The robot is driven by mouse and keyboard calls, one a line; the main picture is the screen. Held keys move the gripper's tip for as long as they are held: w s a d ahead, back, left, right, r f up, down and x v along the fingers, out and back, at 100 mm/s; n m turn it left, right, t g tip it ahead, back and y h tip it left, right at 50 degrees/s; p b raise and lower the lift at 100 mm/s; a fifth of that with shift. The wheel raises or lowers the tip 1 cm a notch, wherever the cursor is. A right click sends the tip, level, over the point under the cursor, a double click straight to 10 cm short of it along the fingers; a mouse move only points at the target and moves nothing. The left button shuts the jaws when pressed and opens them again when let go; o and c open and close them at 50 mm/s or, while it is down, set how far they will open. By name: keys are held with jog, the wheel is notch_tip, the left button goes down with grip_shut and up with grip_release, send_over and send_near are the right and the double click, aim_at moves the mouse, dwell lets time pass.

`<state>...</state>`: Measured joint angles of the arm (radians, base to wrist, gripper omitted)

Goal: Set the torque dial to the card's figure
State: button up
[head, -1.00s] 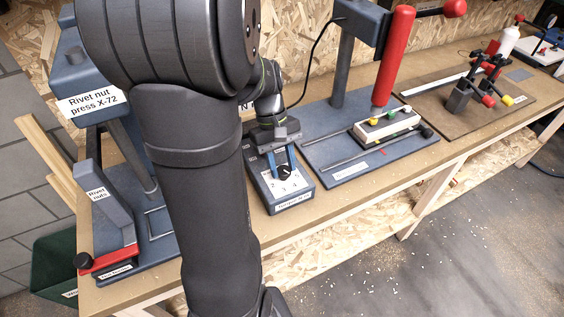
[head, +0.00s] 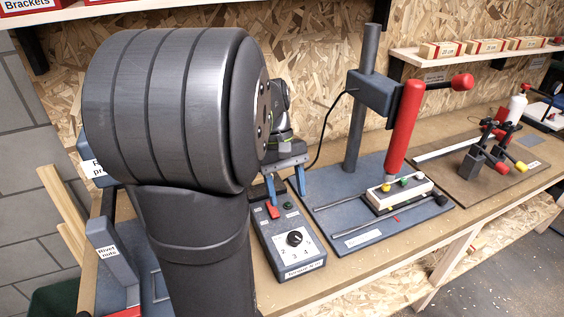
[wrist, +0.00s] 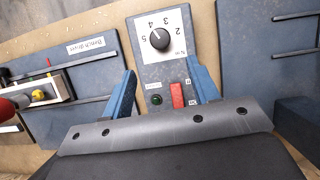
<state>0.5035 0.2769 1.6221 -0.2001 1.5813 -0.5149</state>
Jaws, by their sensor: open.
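The torque dial (head: 294,239) is a black round knob on a white numbered face, on a grey control box (head: 278,268). The dial also shows in the wrist view (wrist: 159,39), with figures 2 to 5 around it; its pointer is too small to read surely. My gripper (head: 285,188) is open and empty above the far end of the box, behind the dial. In the wrist view its blue fingers (wrist: 163,88) lie on either side of the box's switch end, apart from the dial. I cannot make out the figure card in either current view.
A red rocker switch (head: 272,211) and a green button or lamp (head: 289,205) sit behind the dial. To the right stands a driver with a red body (head: 405,128) over a block with coloured knobs (head: 400,191). My arm hides much of the rivet nut press.

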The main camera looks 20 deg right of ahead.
aim_at(295, 235)
jog(key=v, duration=0.7)
jog(key=shift+f, duration=0.1)
jog(key=x, duration=1.7)
jog(key=shift+s+f, duration=0.1)
jog(key=shift+s, duration=0.05)
